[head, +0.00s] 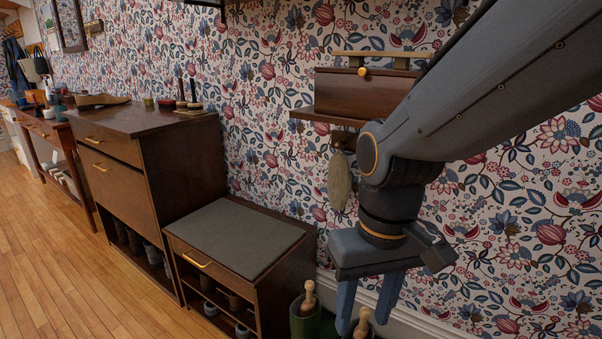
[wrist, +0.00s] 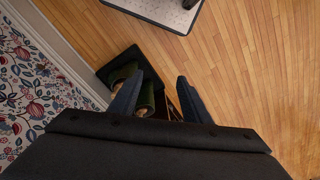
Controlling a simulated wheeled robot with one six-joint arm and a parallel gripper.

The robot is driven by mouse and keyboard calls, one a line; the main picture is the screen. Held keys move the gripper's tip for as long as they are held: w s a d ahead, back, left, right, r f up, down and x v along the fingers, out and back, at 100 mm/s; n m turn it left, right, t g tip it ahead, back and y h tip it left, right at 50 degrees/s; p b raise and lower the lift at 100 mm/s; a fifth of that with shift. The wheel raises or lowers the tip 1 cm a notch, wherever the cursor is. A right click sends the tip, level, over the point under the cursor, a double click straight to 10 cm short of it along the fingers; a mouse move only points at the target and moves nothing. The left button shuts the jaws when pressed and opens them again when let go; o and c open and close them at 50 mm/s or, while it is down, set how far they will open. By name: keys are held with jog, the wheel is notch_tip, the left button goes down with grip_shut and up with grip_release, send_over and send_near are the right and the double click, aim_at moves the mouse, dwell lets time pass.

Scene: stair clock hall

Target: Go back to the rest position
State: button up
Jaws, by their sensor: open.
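My gripper (head: 369,304) hangs from my grey arm at the right of the head view, with its two blue fingers pointing down and spread apart. In the wrist view my gripper (wrist: 160,88) points down over green boots (wrist: 123,76) that stand in a dark tray (wrist: 105,70) on the floor. In the head view the fingers partly cover the boots (head: 305,322) and the wooden handles in them. Whether the fingers touch anything there I cannot tell.
A low cabinet with a grey top (head: 236,238) stands left of my gripper, and a taller dark cabinet (head: 150,122) beyond it. A wooden wall box (head: 350,95) with a hanging brush (head: 339,180) is close behind my arm. Wooden floor (head: 60,265) lies open at left.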

jog(key=d+r+m+p, duration=0.2)
jog(key=d+r+p, duration=0.6)
jog(key=p, duration=0.8)
jog(key=shift+d+r+m+h, duration=0.25)
jog(key=shift+d+m+h, duration=0.05)
dwell(0.5)
